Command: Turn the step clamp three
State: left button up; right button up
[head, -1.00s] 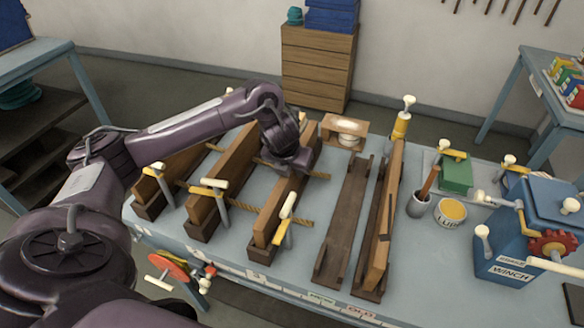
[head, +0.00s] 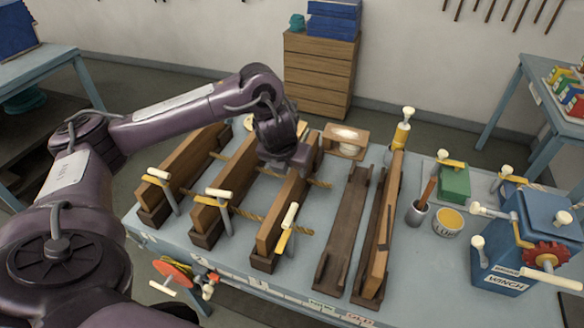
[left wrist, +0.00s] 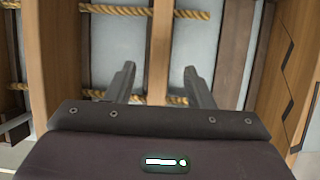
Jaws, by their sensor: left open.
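Three upright wooden boards with clamps stand at the left of the bench. The clamps have pale handles and yellow bars: the left one (head: 160,180), the middle one (head: 220,200) and the right one (head: 289,226), at the boards' near ends. I see no numbers on them. My left gripper (head: 285,160) is over the far part of the right board (head: 287,215), well behind its clamp. In the left wrist view my left gripper (left wrist: 160,84) is open and empty, with ropes and pale bench top beyond its fingers. My right gripper is not in view.
Dark wooden rails (head: 342,230) and a leaning board (head: 385,230) lie to the right. Ropes (head: 245,212) cross between the boards.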

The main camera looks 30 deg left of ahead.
aim_at(287, 224)
jog(key=k, duration=1)
